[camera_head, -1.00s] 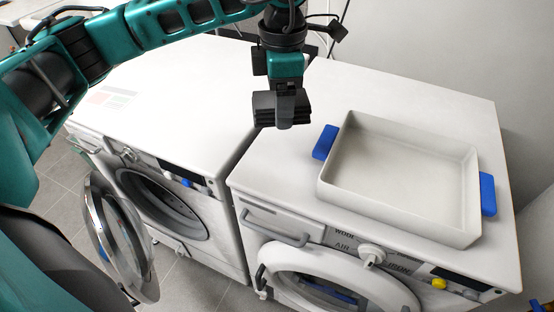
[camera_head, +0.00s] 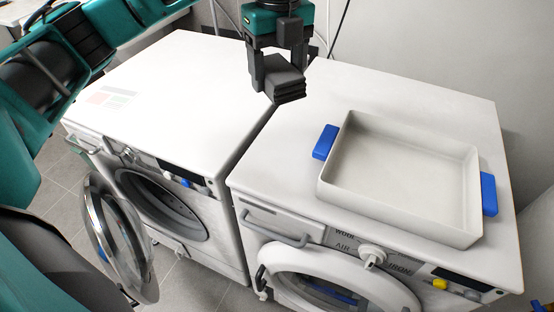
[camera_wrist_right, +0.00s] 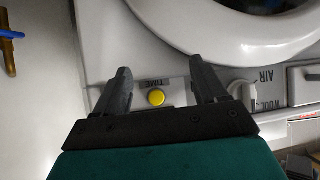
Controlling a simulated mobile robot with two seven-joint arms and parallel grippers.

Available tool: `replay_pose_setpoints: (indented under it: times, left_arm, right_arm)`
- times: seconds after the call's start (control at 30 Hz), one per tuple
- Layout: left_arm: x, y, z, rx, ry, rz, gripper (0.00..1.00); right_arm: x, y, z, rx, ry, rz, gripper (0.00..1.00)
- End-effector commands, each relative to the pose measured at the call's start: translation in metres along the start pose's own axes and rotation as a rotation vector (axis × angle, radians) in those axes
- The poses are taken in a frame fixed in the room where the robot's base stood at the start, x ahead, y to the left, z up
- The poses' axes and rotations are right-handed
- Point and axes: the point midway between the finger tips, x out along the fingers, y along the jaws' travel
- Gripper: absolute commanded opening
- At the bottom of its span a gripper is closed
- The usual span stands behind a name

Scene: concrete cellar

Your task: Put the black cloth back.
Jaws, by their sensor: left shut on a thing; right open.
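The black cloth (camera_head: 287,86) is a small folded dark stack. My left gripper (camera_head: 277,74) is shut on it and holds it in the air at the top middle of the head view, above the gap between the two machines. The cloth is apart from the machine tops. My right gripper (camera_wrist_right: 162,88) shows in the right wrist view. It is open and empty, with its fingers on either side of a yellow button (camera_wrist_right: 156,97) on a white machine's panel. I cannot tell whether it touches the panel.
An empty white tray (camera_head: 470,190) with blue handles stands on the right machine (camera_head: 285,150). The left machine (camera_head: 165,85) has a clear top and its round door (camera_head: 118,235) hangs open. The right machine's round door (camera_head: 285,262) is below the tray.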

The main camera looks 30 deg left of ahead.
Motion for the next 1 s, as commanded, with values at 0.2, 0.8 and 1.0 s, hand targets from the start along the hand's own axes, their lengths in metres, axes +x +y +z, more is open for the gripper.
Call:
replay_pose_setpoints:
  times: [0.2, 0.8, 1.0]
  left_arm:
    - [-0.006, 0.000, 0.002, -0.228, 0.003, -0.001, 0.43]
    - [0.116, 0.001, 0.002, -0.278, 0.004, 0.004, 0.43]
    - [0.146, 0.000, 0.002, -0.277, 0.004, 0.001, 0.43]
  right_arm:
    - [0.000, 0.000, 0.000, 0.000, 0.001, 0.000, 0.72]
    - [0.002, 0.000, 0.002, 0.000, 0.001, 0.000, 0.72]
    - [0.002, 0.000, 0.003, 0.000, 0.001, 0.000, 0.72]
